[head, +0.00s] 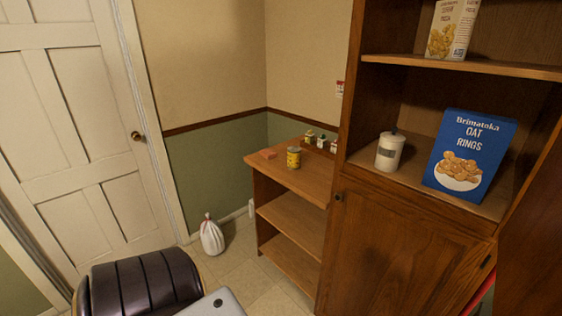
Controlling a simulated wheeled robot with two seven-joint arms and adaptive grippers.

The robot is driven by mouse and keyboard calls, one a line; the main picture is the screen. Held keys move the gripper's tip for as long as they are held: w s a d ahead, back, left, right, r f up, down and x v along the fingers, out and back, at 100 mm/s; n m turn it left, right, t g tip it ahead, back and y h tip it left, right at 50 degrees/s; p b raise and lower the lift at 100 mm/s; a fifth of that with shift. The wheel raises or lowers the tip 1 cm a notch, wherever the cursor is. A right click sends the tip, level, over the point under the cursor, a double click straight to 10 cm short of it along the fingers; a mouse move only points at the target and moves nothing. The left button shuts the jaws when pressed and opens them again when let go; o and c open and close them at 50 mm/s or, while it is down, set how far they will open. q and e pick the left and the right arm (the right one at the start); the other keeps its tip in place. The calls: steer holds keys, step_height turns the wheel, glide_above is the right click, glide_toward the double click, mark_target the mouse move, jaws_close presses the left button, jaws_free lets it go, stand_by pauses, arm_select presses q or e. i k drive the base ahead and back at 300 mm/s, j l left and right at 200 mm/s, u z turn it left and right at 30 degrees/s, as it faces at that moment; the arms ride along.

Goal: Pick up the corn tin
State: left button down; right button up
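A small yellow tin (293,158) stands upright on the top of a low wooden shelf unit, near its front edge. It is the likely corn tin, but its label is too small to read. No gripper shows in the head view, so I cannot see either one or how far it is from the tin.
A pinkish block (268,154) lies left of the tin, and several small jars (321,142) stand behind it. A tall wooden cabinet (385,240) rises at right, holding a blue cereal box (467,152) and a white canister (389,151). A white bag (211,237) sits on the floor.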

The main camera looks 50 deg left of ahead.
mark_target(294, 152)
steer(key=l+u, duration=0.15)
steer(key=u, duration=0.25)
steer(key=k+l+u, duration=0.1)
steer(key=u, duration=0.35)
steer(key=k+l+u, duration=0.1)
steer(key=u, duration=0.3)
steer(key=k+l+u, duration=0.1)
steer(key=u, duration=0.3)
steer(key=i+z, duration=0.1)
steer(key=z, duration=0.35)
steer(key=i+z, duration=0.1)
steer(key=z, duration=0.35)
steer(key=i+j+z, duration=0.1)
steer(key=z, duration=0.35)
steer(key=j+z, duration=0.15)
steer(key=z, duration=0.3)
steer(key=i+j+z, duration=0.1)
steer(key=j+z, duration=0.15)
steer(key=j, duration=0.15)
steer(key=j+z, duration=0.2)
steer(key=j, duration=0.15)
steer(key=i+j+u, duration=0.15)
steer(key=j, duration=0.35)
steer(key=j+u, duration=0.15)
steer(key=j, duration=0.3)
